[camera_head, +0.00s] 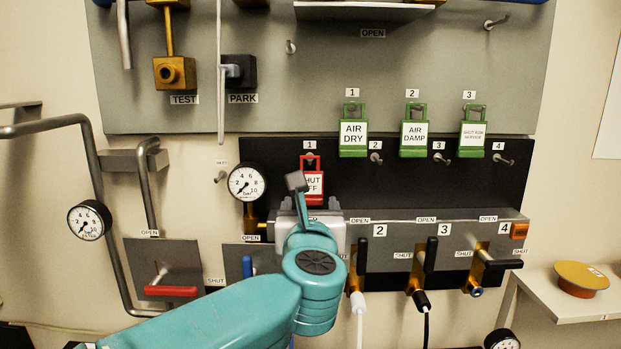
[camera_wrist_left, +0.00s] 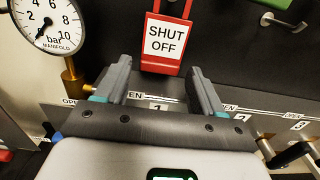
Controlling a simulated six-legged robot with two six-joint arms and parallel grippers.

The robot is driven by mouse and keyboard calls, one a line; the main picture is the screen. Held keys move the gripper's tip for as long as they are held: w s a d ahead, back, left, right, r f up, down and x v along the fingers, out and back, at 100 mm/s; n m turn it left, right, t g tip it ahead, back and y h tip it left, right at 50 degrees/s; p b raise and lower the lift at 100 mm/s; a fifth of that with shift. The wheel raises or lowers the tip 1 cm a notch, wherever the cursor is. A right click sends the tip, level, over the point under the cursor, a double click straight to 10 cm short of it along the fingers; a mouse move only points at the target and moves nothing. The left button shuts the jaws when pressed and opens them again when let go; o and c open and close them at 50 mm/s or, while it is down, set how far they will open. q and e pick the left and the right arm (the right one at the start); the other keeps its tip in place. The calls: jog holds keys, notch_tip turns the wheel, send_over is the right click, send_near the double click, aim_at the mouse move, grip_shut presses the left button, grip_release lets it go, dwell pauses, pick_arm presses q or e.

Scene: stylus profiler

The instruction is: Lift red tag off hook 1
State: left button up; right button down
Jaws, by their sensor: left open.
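The red tag (camera_head: 314,176) reads SHUT OFF and hangs on hook 1 of the black panel, below a small label 1. My left gripper (camera_head: 298,188) is in front of its lower left part and hides some of it. In the left wrist view, the red tag (camera_wrist_left: 166,42) hangs just beyond and above the two open fingers (camera_wrist_left: 160,76). Nothing is between the fingers, and the tag looks apart from them. The hook itself is out of the wrist view. My right gripper is not in view.
Green tags hang above: AIR DRY (camera_head: 353,134), AIR DAMP (camera_head: 413,134) and a third (camera_head: 473,135). Bare hooks (camera_head: 376,158) stick out right of the red tag. A manifold gauge (camera_head: 247,182) is close on the left. Black-handled valves (camera_head: 430,256) line the manifold below.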

pick_arm(q)
jog(key=shift+w+a, duration=0.1)
jog(key=shift+w, duration=0.45)
grip_shut()
jog(key=shift+r, duration=0.15)
jog(key=shift+r, duration=0.1)
jog(key=shift+r, duration=0.35)
jog(key=shift+f, duration=0.1)
